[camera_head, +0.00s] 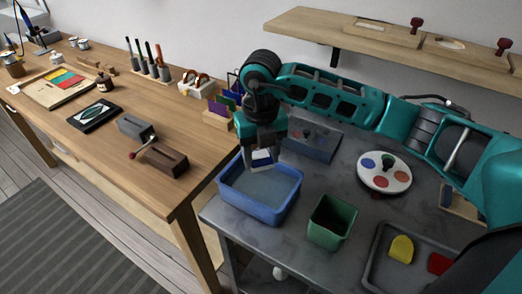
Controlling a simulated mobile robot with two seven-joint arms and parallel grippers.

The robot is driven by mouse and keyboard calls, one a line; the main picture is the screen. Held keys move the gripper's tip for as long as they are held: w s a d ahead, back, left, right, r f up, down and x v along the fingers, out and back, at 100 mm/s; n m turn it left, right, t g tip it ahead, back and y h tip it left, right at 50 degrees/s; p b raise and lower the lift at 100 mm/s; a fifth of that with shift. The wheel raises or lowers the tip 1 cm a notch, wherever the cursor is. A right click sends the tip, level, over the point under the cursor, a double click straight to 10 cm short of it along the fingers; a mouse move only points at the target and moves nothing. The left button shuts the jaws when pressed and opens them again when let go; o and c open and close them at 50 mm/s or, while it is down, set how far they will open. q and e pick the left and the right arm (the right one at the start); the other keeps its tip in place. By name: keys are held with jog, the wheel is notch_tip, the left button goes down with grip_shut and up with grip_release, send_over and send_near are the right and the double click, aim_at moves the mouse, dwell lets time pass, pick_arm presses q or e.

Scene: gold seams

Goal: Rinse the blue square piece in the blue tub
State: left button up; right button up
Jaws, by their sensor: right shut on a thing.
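The blue tub (250,208) stands on the grey bench at the bench's left side, with a flat grey-blue surface inside it. My right gripper (263,158) points down over the back part of the tub. It is shut on a small piece, which I take to be the blue square piece; only a pale and dark blue bit of it shows between the fingers. The piece appears around the height of the tub's back rim; I cannot tell whether it touches the surface inside. My left gripper is out of view.
A green bin (332,222) stands right of the tub. A grey-blue box (318,147) and a round white palette (384,172) with coloured discs lie behind. A dark tray (378,258) holds a yellow piece (401,249) and a red piece (438,264). A wooden table (105,150) is at left.

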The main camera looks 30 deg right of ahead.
jog(key=shift+f, duration=1.3)
jog(key=b, duration=0.3)
send_over(261, 196)
notch_tip(261, 196, down, 5)
jog(key=shift+r, duration=0.2)
jog(key=shift+f+b, duration=1.7)
jog(key=shift+f, duration=0.5)
jog(key=shift+s+d, duration=0.15)
jog(key=shift+s, duration=0.1)
jog(key=shift+s+d, duration=0.15)
jog(key=shift+s, duration=0.1)
jog(key=shift+w, duration=0.1)
jog(key=shift+w+a, duration=0.3)
jog(key=shift+w, duration=0.1)
